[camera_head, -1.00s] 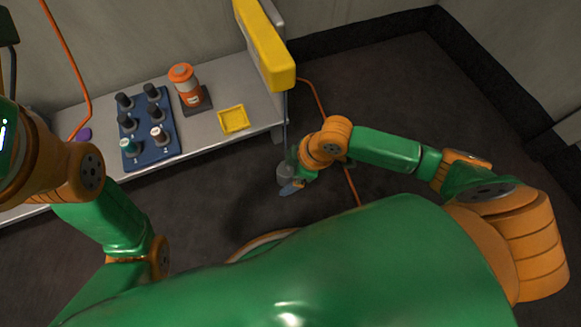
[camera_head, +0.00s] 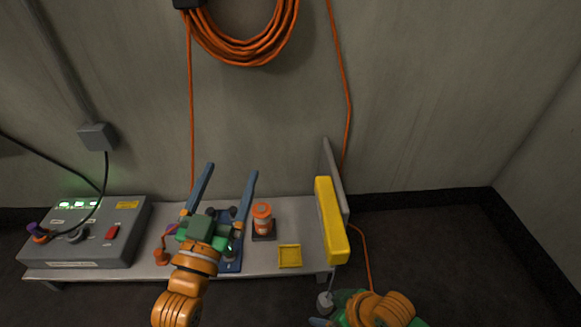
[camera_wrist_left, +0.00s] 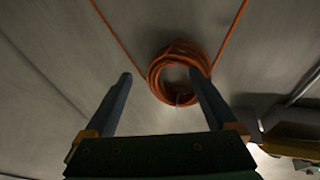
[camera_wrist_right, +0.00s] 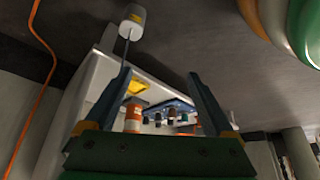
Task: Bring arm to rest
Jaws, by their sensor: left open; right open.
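My left gripper (camera_head: 228,182) is open and empty in the head view. It is raised in front of the bench, its two blue fingers spread and pointing up. My right arm shows at the bottom right of the head view, beside the bench's right end. In the right wrist view my right gripper (camera_wrist_right: 158,82) is open, with nothing held between its fingers. Beyond those fingers appear the bench, the orange container and the yellow tray.
The bench (camera_head: 305,212) carries a grey control box (camera_head: 85,245), an orange container (camera_head: 262,215), a yellow tray (camera_head: 289,256) and a blue rack (camera_head: 232,265) partly hidden by my left gripper. A yellow block (camera_head: 331,220) stands at its right end. An orange cable coil (camera_head: 245,50) hangs above.

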